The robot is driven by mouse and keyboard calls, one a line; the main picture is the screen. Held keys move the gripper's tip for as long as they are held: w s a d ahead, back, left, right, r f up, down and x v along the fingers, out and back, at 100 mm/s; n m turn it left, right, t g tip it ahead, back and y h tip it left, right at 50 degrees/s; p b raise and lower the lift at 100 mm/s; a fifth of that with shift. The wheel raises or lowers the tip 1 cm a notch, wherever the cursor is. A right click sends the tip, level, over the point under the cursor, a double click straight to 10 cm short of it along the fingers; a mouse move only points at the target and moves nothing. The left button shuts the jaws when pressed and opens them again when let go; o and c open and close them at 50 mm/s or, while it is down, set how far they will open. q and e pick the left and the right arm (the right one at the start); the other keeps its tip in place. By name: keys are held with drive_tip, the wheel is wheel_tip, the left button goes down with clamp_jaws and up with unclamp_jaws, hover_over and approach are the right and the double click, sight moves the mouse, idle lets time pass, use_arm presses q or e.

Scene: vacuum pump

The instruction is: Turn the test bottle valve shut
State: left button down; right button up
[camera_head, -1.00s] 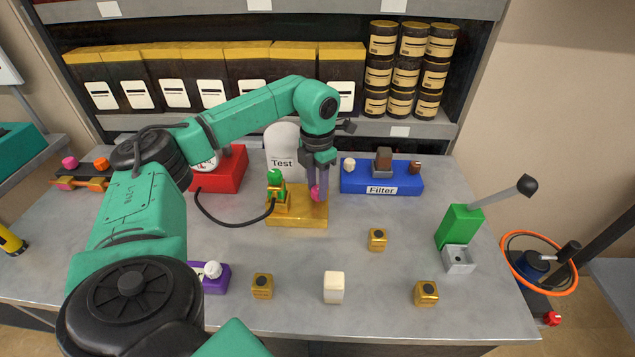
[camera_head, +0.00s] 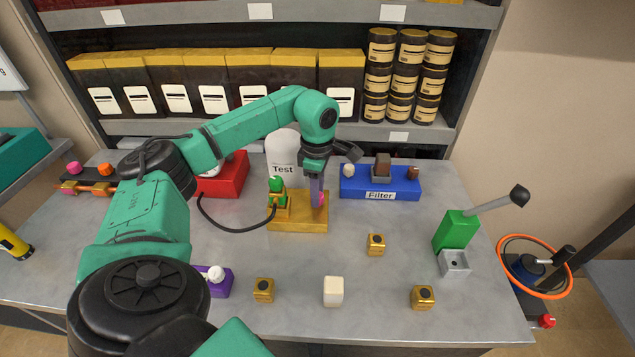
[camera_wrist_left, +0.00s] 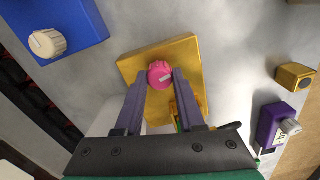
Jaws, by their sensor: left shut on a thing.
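The white test bottle (camera_head: 283,152) labelled "Test" stands at the back of a gold base (camera_head: 290,224) on the table. A pink valve knob (camera_wrist_left: 160,74) sits on the gold base, to the right of a green and gold fitting (camera_head: 277,190). My left gripper (camera_head: 317,195) points down over the base. In the left wrist view its two purple fingers (camera_wrist_left: 159,84) are on either side of the pink knob, shut on it. In the head view the fingers hide most of the knob. My right gripper is not in view.
A blue "Filter" block (camera_head: 407,188) stands to the right and a red gauge block (camera_head: 232,175) to the left. A black hose (camera_head: 225,226) runs to the fitting. Gold cubes (camera_head: 376,245), a white cube (camera_head: 333,291) and a green lever unit (camera_head: 456,232) stand in front and right.

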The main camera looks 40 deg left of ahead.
use_arm(q)
drive_tip(key=shift+w+a+r+m, duration=0.1)
drive_tip(key=shift+r+m, duration=0.15)
drive_tip(key=shift+m, duration=1.05)
drive_tip(key=c, duration=0.5)
unclamp_jaws()
drive_tip(key=shift+f, duration=0.1)
